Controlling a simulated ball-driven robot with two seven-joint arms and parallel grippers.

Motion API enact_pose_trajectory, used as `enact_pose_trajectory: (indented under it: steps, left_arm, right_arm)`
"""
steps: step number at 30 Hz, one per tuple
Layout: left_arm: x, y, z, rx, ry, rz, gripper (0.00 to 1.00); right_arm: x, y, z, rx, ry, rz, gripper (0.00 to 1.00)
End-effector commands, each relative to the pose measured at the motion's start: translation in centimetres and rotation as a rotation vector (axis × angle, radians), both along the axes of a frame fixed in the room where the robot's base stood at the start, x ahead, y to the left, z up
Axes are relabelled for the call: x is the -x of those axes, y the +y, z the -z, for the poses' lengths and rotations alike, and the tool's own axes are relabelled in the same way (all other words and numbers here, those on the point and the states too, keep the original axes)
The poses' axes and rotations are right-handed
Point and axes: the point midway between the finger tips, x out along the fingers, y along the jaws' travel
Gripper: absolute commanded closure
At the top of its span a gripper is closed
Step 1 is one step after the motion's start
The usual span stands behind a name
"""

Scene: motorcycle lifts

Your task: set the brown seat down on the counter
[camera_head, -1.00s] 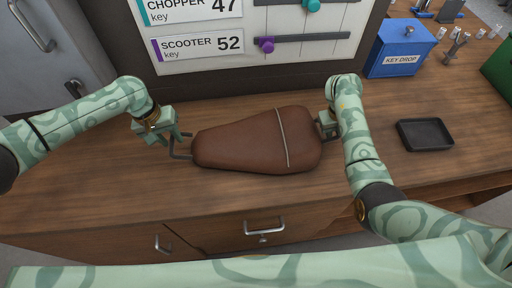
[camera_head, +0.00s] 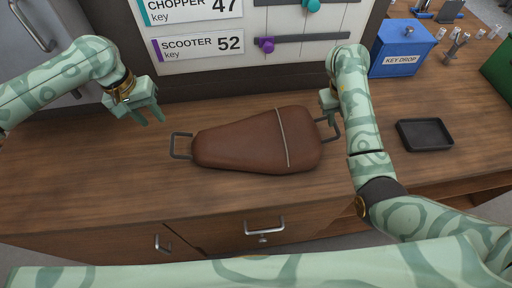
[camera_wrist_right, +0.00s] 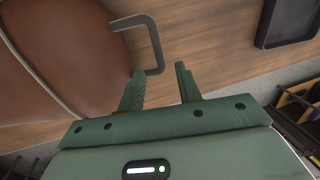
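The brown seat (camera_head: 250,142) lies flat on the wooden counter (camera_head: 90,185), with a metal loop handle at each end. My left gripper (camera_head: 147,118) is open and empty, raised above and to the left of the seat's left handle (camera_head: 180,146). My right gripper (camera_head: 329,108) is by the right handle (camera_head: 331,129). In the right wrist view the seat (camera_wrist_right: 60,55) is at the left, and the right gripper's fingers (camera_wrist_right: 160,85) are apart, with the end of the handle (camera_wrist_right: 152,45) near their tips.
A black tray (camera_head: 425,134) lies on the counter to the right. A blue key drop box (camera_head: 401,48) stands at the back right. A key board (camera_head: 250,35) rises behind the seat. The counter left of the seat is clear.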

Motion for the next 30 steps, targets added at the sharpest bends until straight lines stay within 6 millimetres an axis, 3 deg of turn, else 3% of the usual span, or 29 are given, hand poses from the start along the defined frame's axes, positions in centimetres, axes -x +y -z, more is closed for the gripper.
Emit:
enact_pose_trajectory:
  steps: [3,9,30]
  left_arm:
    - [0.0,0.0,0.0,0.000,0.000,0.000,0.66]
    - [0.0,0.0,0.0,0.000,0.000,0.000,0.66]
    - [0.0,0.0,0.0,0.000,0.000,0.000,0.66]
  right_arm:
    - [0.0,0.2,-1.9,0.004,0.000,0.000,0.66]
    - [0.0,0.6,-3.3,0.000,-0.001,0.001,0.66]
    - [0.1,0.7,-3.3,-0.001,0.000,0.001,0.66]
